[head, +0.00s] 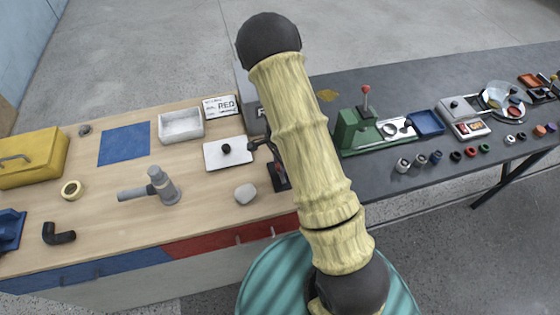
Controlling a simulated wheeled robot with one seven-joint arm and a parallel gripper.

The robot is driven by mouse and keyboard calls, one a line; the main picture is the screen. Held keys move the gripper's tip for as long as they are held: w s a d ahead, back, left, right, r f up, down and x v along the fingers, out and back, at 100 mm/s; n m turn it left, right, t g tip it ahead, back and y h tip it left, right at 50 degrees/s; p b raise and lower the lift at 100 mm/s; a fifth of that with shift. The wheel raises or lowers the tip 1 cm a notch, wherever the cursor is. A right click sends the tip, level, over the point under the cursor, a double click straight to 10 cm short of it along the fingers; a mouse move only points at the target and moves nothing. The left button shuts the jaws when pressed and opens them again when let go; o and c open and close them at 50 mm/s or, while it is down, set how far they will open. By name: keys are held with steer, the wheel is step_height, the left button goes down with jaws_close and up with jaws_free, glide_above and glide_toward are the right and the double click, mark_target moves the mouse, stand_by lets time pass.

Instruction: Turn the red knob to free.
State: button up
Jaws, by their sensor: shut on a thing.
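My gripper (257,146) is a small dark shape that shows at the left edge of my cream arm, low over the right end of the wooden bench top. The arm covers most of it. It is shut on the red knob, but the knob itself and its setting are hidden. A grey box (246,97) with a partly covered label, starting with what looks like an F, stands behind the arm. A black part with a little red on it (281,178) shows just below the gripper.
Left of the gripper are a white plate with a black knob (227,152), a sign reading RED (222,107), a white tray (181,125) and a grey fitting (160,187). A grey stone (245,193) lies in front. A green press with a red-balled lever (358,131) stands right of the arm.

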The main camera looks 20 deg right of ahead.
stand_by(0.4)
steer(key=o, duration=1)
steer(key=shift+r, duration=0.55)
step_height(320, 180, up, 16)
steer(key=shift+r+b, duration=0.2)
steer(key=shift+b, duration=0.6)
steer(key=s+r+n+t, duration=0.1)
steer(key=s+n, duration=0.3)
steer(key=n, duration=0.1)
steer(key=s+r+n, duration=0.1)
steer(key=s+n, duration=0.4)
steer(key=s+r+n+t, duration=0.1)
steer(key=s+n, duration=0.4)
steer(key=shift+s+r+t, duration=0.2)
steer(key=shift+r+t, duration=0.05)
steer(key=shift+t, duration=0.05)
